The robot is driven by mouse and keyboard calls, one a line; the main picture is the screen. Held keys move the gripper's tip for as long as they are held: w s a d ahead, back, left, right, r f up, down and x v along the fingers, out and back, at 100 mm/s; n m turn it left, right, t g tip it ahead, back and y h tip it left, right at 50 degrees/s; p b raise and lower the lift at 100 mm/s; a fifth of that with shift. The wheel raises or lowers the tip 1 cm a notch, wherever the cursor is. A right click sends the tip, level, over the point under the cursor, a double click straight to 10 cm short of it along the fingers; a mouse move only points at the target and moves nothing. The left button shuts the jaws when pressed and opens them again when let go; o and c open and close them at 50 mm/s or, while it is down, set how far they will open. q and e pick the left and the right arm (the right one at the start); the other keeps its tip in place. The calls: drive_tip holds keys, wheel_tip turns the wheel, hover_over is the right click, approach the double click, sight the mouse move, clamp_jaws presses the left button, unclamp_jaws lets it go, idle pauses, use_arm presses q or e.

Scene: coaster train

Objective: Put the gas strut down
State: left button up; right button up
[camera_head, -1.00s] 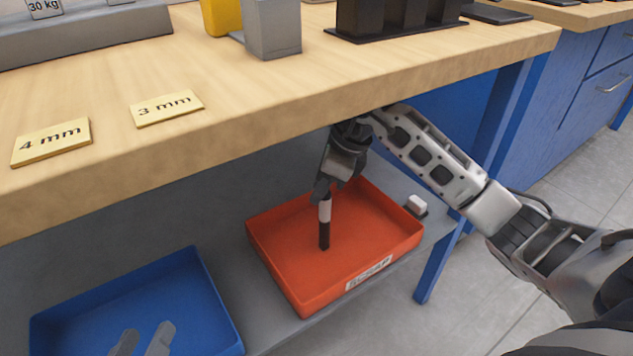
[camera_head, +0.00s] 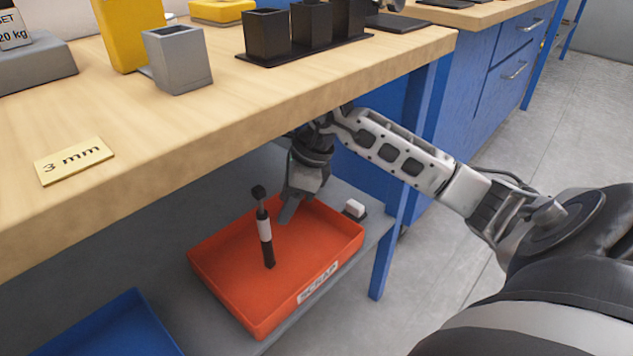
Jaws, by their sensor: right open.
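The gas strut (camera_head: 265,237), black with a white band and a black top end, stands nearly upright in the red tray (camera_head: 225,285) labelled SCRAP. Its lower end is on the tray floor. My right gripper (camera_head: 287,212) is open, just to the right of the strut and apart from it, over the back part of the tray. My right arm reaches in from the right, under the tabletop. My left gripper is not in view.
A blue tray (camera_head: 100,335) sits on the grey shelf at lower left. The wooden tabletop (camera_head: 190,130) overhangs the shelf. A small white-topped object (camera_head: 354,208) sits right of the red tray. A blue table leg (camera_head: 383,262) stands near my arm.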

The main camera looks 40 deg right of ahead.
drive_tip(key=s+d, duration=0.4)
drive_tip(key=d, duration=0.1)
drive_tip(key=shift+s, duration=0.2)
idle(0.3)
